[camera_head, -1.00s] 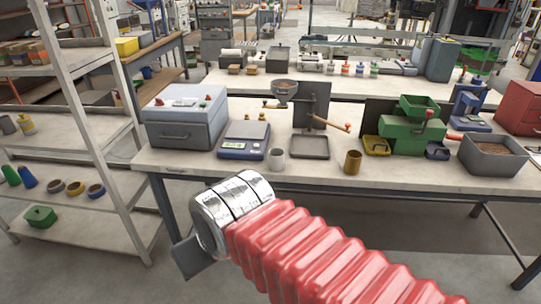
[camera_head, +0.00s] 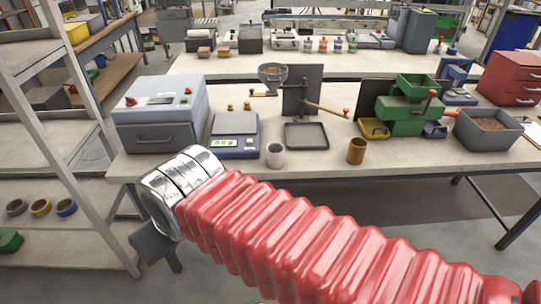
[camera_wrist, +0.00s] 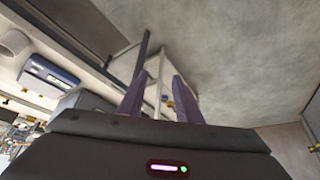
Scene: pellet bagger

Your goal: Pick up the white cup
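The white cup (camera_head: 275,156) stands upright near the front edge of the workbench (camera_head: 320,161), in front of the scale and left of a brass-coloured cup. A pale round shape at the left edge of the wrist view appears to be the same cup (camera_wrist: 14,43). My gripper (camera_wrist: 160,82) shows two purple fingers spread apart with nothing between them, so it is open. The cup lies off to the left of the fingers in that view. In the head view my red arm crosses the front of the bench, and the fingers cannot be made out.
The brass-coloured cup (camera_head: 356,150) stands right of the white cup. The scale (camera_head: 234,136) and a grey box machine (camera_head: 161,117) are behind it to the left, a flat dark tray (camera_head: 305,136) behind it to the right. A shelf rack (camera_head: 52,112) stands at left.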

